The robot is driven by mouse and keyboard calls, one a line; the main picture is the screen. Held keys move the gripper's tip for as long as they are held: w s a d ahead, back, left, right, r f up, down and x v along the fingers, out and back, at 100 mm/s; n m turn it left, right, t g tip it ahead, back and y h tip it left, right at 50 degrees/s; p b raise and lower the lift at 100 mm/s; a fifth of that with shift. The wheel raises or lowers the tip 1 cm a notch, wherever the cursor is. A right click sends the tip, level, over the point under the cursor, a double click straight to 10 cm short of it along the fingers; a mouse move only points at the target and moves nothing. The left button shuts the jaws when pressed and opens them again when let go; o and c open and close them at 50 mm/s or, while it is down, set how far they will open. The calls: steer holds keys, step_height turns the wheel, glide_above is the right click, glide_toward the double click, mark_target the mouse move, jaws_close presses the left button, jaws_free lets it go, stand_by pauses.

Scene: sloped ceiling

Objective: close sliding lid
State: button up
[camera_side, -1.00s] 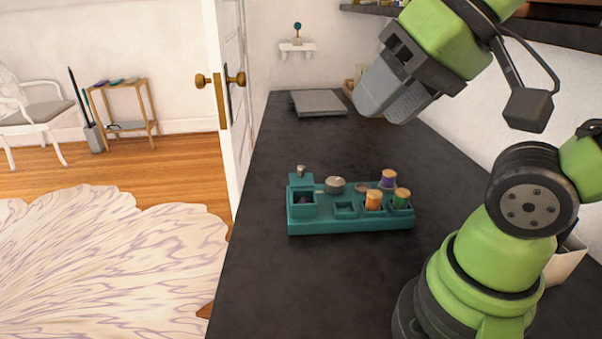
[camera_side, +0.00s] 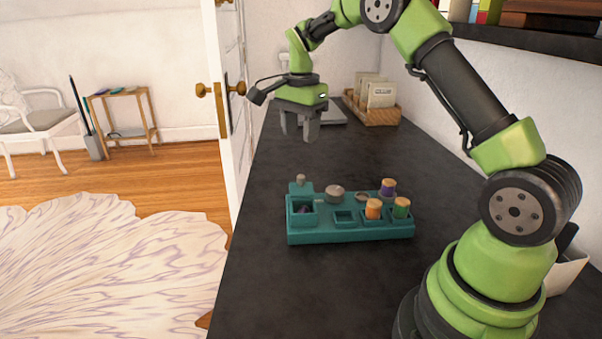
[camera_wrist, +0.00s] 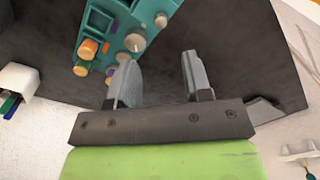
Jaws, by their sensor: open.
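A teal box (camera_side: 335,233) sits on the dark counter and also shows at the top of the wrist view (camera_wrist: 92,20). At its left end is an open square compartment with a dark purple thing (camera_side: 304,209) inside. The sliding lid (camera_side: 301,188), teal with a small grey knob, stands back behind this compartment, leaving it uncovered. My gripper (camera_side: 300,135) is open and empty, pointing down above the counter, behind the box and apart from it. Its two grey fingers also show in the wrist view (camera_wrist: 160,75).
The box also carries a round grey knob (camera_side: 335,191), an empty square recess, and orange, green and purple spools or pegs. A grey flat slab (camera_side: 335,115) and a wooden file box (camera_side: 375,112) are at the counter's back. A white door (camera_side: 235,100) borders the left edge.

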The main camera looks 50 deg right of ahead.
mark_target(301, 184)
steer(key=shift+w+d+f, duration=0.1)
steer(key=shift+d+f, duration=0.2)
steer(key=shift+f, duration=0.45)
step_height(301, 184, down, 9)
steer(key=shift+f, duration=0.15)
